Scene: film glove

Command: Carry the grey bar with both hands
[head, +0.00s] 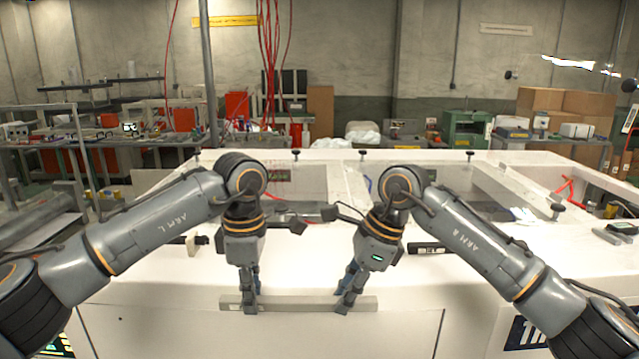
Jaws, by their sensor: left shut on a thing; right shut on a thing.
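The grey bar (298,303) lies level across the front of the white work surface, seen lengthwise from left to right. My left gripper (250,302) points down and is shut on the bar near its left end. My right gripper (346,302) is tilted and is shut on the bar right of its middle. Parts of the bar are hidden behind the fingers. I cannot tell whether the bar touches the surface or is slightly above it.
The white work surface (160,290) has open recesses (300,180) behind my arms. A dark device (616,230) sits at the far right.

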